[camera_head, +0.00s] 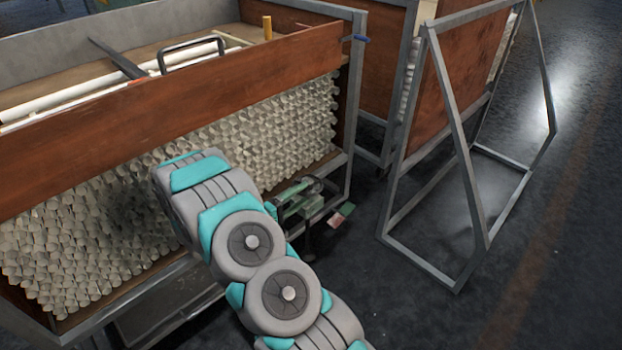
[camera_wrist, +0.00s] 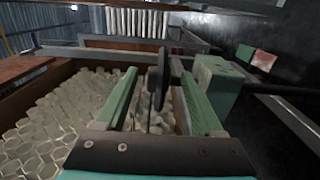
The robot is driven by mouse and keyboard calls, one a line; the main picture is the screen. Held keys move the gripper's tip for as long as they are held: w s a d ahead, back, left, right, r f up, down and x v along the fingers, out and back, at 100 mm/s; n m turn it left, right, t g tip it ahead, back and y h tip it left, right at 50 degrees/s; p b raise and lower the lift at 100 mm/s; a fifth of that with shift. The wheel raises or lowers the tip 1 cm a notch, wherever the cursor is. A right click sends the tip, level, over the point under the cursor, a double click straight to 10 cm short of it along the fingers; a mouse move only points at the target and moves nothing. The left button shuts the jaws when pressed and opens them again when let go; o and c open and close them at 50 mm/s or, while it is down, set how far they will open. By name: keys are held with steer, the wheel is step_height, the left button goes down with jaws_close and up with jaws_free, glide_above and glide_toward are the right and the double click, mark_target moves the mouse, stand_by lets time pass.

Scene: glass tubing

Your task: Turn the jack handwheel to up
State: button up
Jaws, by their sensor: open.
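The jack handwheel (camera_wrist: 162,78) is a dark disc seen almost edge-on in the wrist view, beyond my wrist plate. It shows between the two green fingers of my gripper (camera_wrist: 157,74), which are spread apart with a gap on each side of the wheel. I cannot tell whether either finger touches it. A green jack housing (camera_wrist: 218,88) sits just right of the wheel, with a dark bar running right from it. In the head view my arm covers much of this spot, and green parts (camera_head: 302,203) show past it. The wheel's turned position is not readable.
A small red and green plate (camera_head: 342,215) is beside the jack; it also shows in the wrist view (camera_wrist: 263,61). A rust-brown crate (camera_head: 90,140) of stacked glass tubes stands behind my arm. A grey metal frame (camera_head: 470,190) stands right. Dark floor lies open between.

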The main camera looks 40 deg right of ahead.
mark_target(318, 183)
steer(key=shift+w+d, duration=0.15)
steer(key=shift+d, duration=1.75)
steer(key=shift+w+d, duration=0.1)
steer(key=shift+d, duration=1.8)
jaws_close()
